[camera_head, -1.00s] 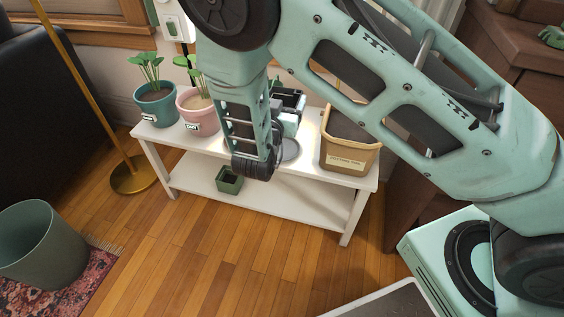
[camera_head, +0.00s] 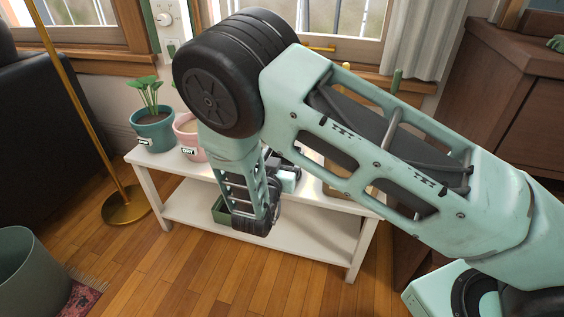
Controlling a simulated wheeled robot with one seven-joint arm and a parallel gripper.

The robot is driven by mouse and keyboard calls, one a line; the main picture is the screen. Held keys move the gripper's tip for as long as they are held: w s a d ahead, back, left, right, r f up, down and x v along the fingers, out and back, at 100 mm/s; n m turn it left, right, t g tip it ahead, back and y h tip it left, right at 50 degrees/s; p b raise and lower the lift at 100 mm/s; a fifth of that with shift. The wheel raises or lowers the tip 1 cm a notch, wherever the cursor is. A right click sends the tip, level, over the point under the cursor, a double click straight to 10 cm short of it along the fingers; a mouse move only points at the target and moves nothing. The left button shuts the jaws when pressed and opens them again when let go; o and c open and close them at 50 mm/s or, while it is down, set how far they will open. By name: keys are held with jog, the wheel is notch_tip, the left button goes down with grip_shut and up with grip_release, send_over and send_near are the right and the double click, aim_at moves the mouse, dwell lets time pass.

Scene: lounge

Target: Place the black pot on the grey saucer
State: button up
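I cannot make out the black pot; my own arm covers much of the bench top. The grey saucer is also hidden behind my arm now; a grey disc showed on the bench top a second ago. My gripper (camera_head: 286,178) is partly visible behind my forearm, over the right-middle part of the white bench (camera_head: 318,200). Its fingertips are hidden, so I cannot tell whether it is open or holds anything.
A teal pot (camera_head: 153,136) and a pink pot (camera_head: 185,127) with plants stand at the bench's left. A tan bin (camera_head: 338,192) is mostly hidden at its right. A green square pot (camera_head: 220,213) sits on the lower shelf. A brass lamp (camera_head: 125,207) stands left.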

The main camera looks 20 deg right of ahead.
jog(key=shift+f, duration=0.2)
jog(key=o, duration=1)
jog(key=shift+r, duration=0.1)
